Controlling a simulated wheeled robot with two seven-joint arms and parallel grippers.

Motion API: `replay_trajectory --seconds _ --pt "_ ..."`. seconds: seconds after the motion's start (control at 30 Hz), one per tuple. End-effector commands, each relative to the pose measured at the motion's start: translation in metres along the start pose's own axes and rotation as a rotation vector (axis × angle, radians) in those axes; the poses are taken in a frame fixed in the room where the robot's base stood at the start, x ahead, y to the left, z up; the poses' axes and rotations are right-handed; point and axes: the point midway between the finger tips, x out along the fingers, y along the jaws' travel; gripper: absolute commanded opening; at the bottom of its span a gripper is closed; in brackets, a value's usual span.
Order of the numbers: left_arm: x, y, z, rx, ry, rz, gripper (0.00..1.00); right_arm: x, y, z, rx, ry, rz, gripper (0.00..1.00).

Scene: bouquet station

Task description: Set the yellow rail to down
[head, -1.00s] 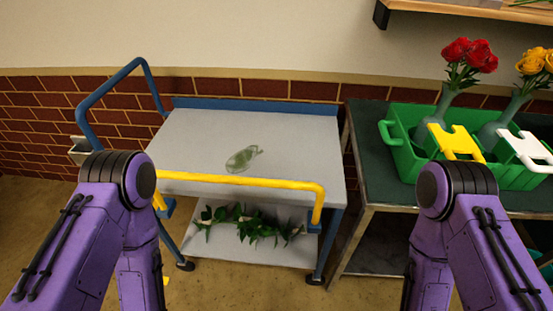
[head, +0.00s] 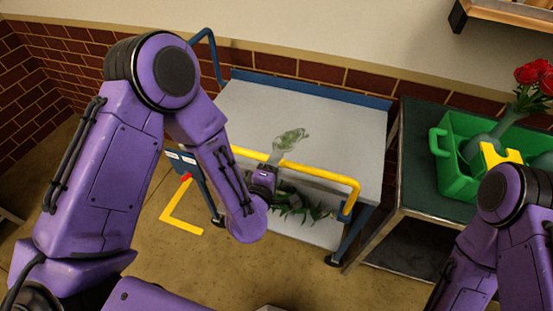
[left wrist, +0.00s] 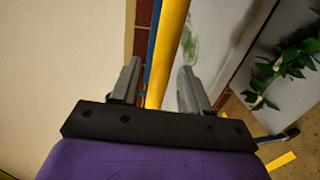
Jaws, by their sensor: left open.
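The yellow rail (head: 325,174) runs raised along the near side of the cart's top shelf, and its right end bends down to a blue post. My left gripper (head: 273,163) is at the rail's middle part, coming from the near side. In the left wrist view the rail (left wrist: 169,45) passes between the two open fingers (left wrist: 158,78), apart from the left finger; contact with the right one is unclear. My arm and gripper hide part of the rail in the head view. My right gripper is out of view; only my right arm shows.
The grey cart top (head: 335,120) holds a translucent green item (head: 291,138). Green stems (head: 300,207) lie on the lower shelf. A green crate (head: 450,150) with a vase of red flowers stands on the table at right. A yellow floor marking (head: 180,222) lies at left.

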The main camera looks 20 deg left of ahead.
Motion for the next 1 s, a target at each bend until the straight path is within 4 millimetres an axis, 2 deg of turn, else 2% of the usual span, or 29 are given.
replay_trajectory --seconds 0.13,0.4,0.53,0.57,0.77,0.87,1.0 --pt "0.014 0.000 -0.001 0.001 0.001 -0.001 0.46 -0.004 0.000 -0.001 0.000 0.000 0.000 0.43" --pt "0.016 -0.001 -0.001 0.003 0.002 -0.002 0.46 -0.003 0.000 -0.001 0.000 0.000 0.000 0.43" --pt "0.016 -0.001 -0.001 0.003 0.002 -0.002 0.03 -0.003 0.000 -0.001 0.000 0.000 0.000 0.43" --pt "0.016 -0.001 -0.001 0.003 0.002 -0.002 0.00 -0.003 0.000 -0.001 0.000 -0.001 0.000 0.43" --pt "0.016 -0.005 -0.001 0.003 0.002 -0.002 0.00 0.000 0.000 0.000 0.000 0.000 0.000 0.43" --pt "0.019 -0.019 -0.001 0.002 0.002 -0.003 0.00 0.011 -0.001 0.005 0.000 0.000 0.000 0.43" --pt "0.025 -0.052 -0.002 0.002 0.003 -0.006 0.00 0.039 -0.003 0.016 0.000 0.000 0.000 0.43"
